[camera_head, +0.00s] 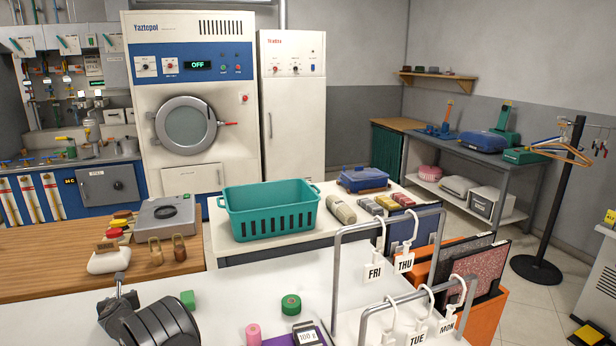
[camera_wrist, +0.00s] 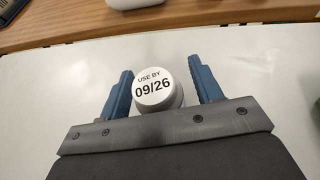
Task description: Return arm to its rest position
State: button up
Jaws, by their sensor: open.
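My gripper (camera_wrist: 160,66) is open in the wrist view, with its two blue fingers spread apart. A white round container top (camera_wrist: 158,90) marked "USE BY 09/26" shows between the fingers, with a gap on each side. Its lower part is hidden by the gripper's dark body. In the head view a dark part of my arm is at the bottom left, over the white table (camera_head: 235,296). The labelled container cannot be made out there.
A metal rack with day tags (camera_head: 374,271) stands to the right. A teal basket (camera_head: 268,210) stands further back.

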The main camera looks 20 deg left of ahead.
jog(key=shift+r, duration=0.15)
jog(key=shift+s+d+r, duration=0.15)
jog(key=shift+d, duration=0.05)
jog(key=v, duration=1.2)
jog(key=x, duration=1.2)
jog(key=shift+a+f, duration=0.15)
jog(key=shift+f, duration=0.05)
notch_tip(320, 180, up, 4)
jog(key=w+d+r, duration=0.7)
jog(key=w+d, duration=0.1)
jog(key=d, duration=0.1)
jog(key=w+d+m+t+h, duration=0.2)
jog(key=w+d+m+h, duration=0.1)
jog(key=d, duration=0.9)
jog(key=w+d+m+t+h, duration=0.2)
jog(key=d+m+h, duration=0.3)
jog(key=d, duration=0.7)
jog(key=w+d+m+t+h, duration=0.2)
jog(key=w+d+m+h, duration=0.1)
jog(key=d, duration=0.9)
jog(key=shift+w+d+f+m+h, duration=0.25)
jog(key=shift+w+f+m+h, duration=0.15)
jog(key=shift+w+m, duration=0.15)
